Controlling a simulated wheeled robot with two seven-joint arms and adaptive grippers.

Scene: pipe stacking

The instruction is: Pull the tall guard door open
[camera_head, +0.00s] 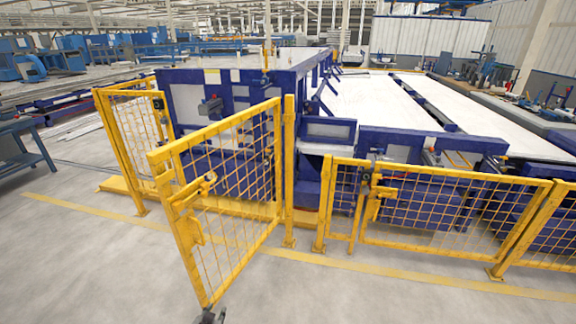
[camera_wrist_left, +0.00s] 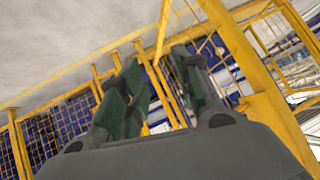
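The tall guard door (camera_head: 222,200) is a yellow mesh panel in the head view. It stands swung out from the fence toward me, hinged near the tall post (camera_head: 288,170) on its right. A yellow latch and handle (camera_head: 192,190) sit on its free edge. My left gripper (camera_head: 208,316) just shows at the bottom edge, by the door's lower free corner. In the left wrist view its two green-padded fingers (camera_wrist_left: 160,88) are apart, with yellow bars visible between and beyond them. A thick yellow frame (camera_wrist_left: 250,85) rises close on the right. Contact cannot be told. My right gripper is not in view.
A lower yellow mesh gate (camera_head: 440,212) and fence run right. A mesh panel (camera_head: 130,130) stands left of the opening. The blue machine (camera_head: 230,95) is behind. Grey floor (camera_head: 80,260) is clear at the left and front. A blue bench (camera_head: 22,150) stands far left.

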